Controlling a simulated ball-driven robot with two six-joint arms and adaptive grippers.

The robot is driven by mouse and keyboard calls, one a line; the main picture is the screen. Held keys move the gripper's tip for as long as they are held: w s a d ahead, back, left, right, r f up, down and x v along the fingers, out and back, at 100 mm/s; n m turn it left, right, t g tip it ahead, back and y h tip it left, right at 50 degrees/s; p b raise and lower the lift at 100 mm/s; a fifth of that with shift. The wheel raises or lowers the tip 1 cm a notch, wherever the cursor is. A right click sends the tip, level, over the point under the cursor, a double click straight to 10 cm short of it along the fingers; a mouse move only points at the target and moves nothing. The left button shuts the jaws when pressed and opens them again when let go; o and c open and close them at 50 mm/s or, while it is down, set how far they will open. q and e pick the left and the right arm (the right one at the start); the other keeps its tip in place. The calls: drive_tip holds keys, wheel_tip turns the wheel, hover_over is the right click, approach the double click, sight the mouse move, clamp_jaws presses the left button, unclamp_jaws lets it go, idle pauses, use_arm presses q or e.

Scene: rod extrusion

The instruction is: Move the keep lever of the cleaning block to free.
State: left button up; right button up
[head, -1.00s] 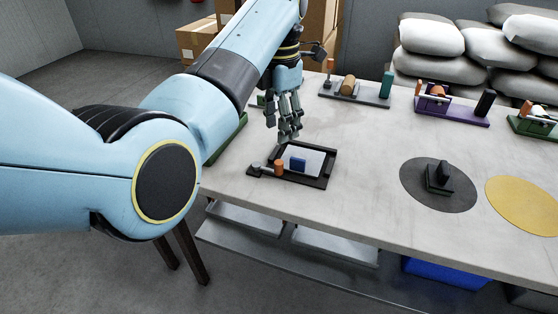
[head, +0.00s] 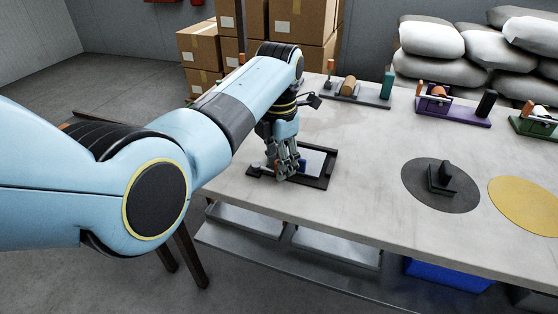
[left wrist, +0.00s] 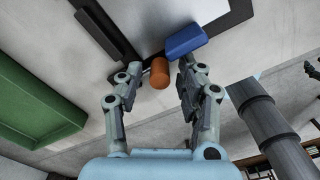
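A black-framed tray (head: 328,171) with a pale plate lies on the table, holding an orange knob and a blue block. I take this to be the cleaning block with its lever, but no marking tells. In the left wrist view the orange knob (left wrist: 160,73) shows between the fingertips, and the blue block (left wrist: 186,40) is just beyond the right finger. My left gripper (head: 287,174) is low over the tray's left part, pointing down, and largely hides both. In the left wrist view its fingers (left wrist: 159,70) are apart. Contact with the knob cannot be told.
A dark block (head: 442,178) stands on a dark round mat, with a yellow round mat (head: 525,205) to its right. Grey (head: 362,95), purple (head: 450,112) and green (head: 535,124) fixtures line the back edge. The table between tray and dark mat is clear.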

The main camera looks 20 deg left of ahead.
use_arm(q)
clamp_jaws()
